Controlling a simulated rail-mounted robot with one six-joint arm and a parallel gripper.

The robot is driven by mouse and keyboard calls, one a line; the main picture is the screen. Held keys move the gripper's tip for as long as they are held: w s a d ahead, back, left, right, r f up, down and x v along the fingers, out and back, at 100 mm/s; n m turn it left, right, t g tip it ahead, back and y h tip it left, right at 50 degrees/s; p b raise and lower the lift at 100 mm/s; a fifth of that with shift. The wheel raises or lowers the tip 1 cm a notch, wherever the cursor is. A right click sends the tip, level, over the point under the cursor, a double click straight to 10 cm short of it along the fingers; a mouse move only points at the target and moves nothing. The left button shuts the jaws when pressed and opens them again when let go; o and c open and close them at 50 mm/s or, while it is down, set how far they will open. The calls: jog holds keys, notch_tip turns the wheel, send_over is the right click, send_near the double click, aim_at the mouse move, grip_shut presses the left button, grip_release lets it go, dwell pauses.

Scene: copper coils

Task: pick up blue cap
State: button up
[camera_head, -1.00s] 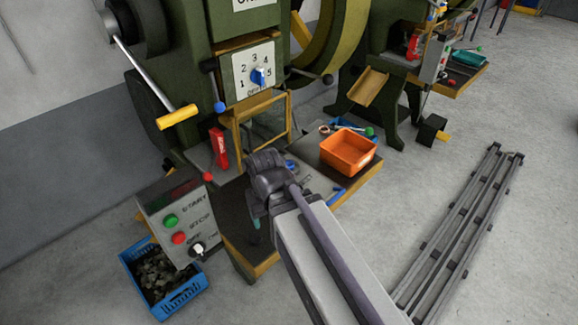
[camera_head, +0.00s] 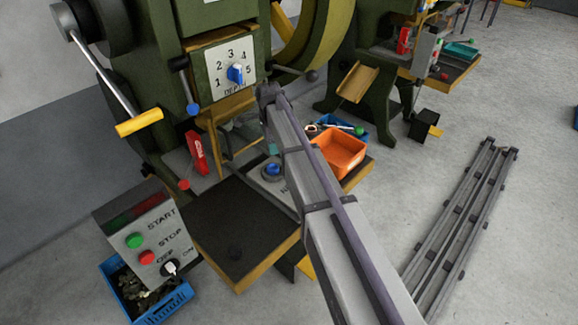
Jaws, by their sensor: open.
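A round blue cap (camera_head: 272,169) sits on a grey base on the press's work table, just left of my arm. My arm reaches up from the bottom of the picture, and its wrist end is at the front of the green press. A small teal piece beside the arm, just above the blue cap, looks like part of my gripper (camera_head: 273,149). The arm hides most of the gripper, including the fingertips. I see nothing held. How far the gripper is from the cap cannot be told.
An orange bin (camera_head: 338,155) and a blue tray (camera_head: 355,138) are right of my arm. A control box (camera_head: 150,240) stands at left, above a blue crate (camera_head: 183,297) of scrap. The dark table top (camera_head: 230,222) is mostly bare. A lever with a blue knob (camera_head: 193,109) hangs from the press.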

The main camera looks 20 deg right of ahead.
jog(key=b, duration=0.6)
send_over(273, 167)
jog(key=f, duration=0.6)
jog(key=shift+w+a, duration=0.1)
jog(key=shift+a, duration=0.2)
jog(key=shift+r, duration=0.1)
jog(key=f+b, duration=0.5)
jog(key=shift+d+f, duration=0.2)
jog(key=shift+d, duration=0.15)
jog(key=shift+r, duration=0.2)
jog(key=c, duration=1)
